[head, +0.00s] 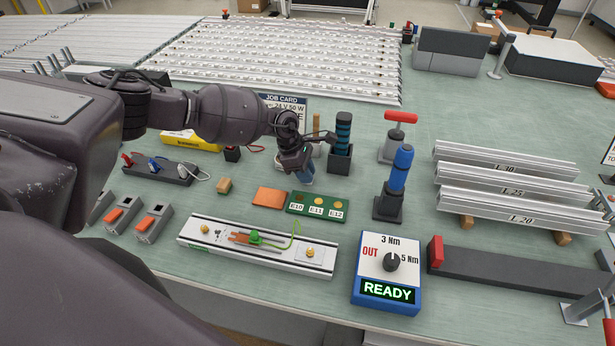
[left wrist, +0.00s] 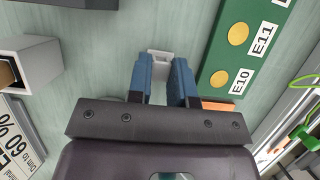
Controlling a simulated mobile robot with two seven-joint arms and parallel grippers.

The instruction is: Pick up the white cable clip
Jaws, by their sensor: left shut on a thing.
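The white cable clip (left wrist: 160,57) is a small pale block between the tips of my left gripper's blue fingers in the left wrist view. My left gripper (left wrist: 162,72) is shut on it, with the clip's far end showing past the fingertips. In the head view my left gripper (head: 306,178) is low over the bench, behind the green board (head: 328,211) marked E10, E11 and E12. The clip cannot be made out there. Whether the clip touches the bench is unclear. My right gripper is not in view.
A black holder with a dark and blue tool (head: 342,135) stands close right of my left gripper. An orange block (head: 270,197) lies in front. A metal rail fixture (head: 205,241), a torque box (head: 365,288) and a blue-handled driver (head: 400,168) stand nearer or to the right.

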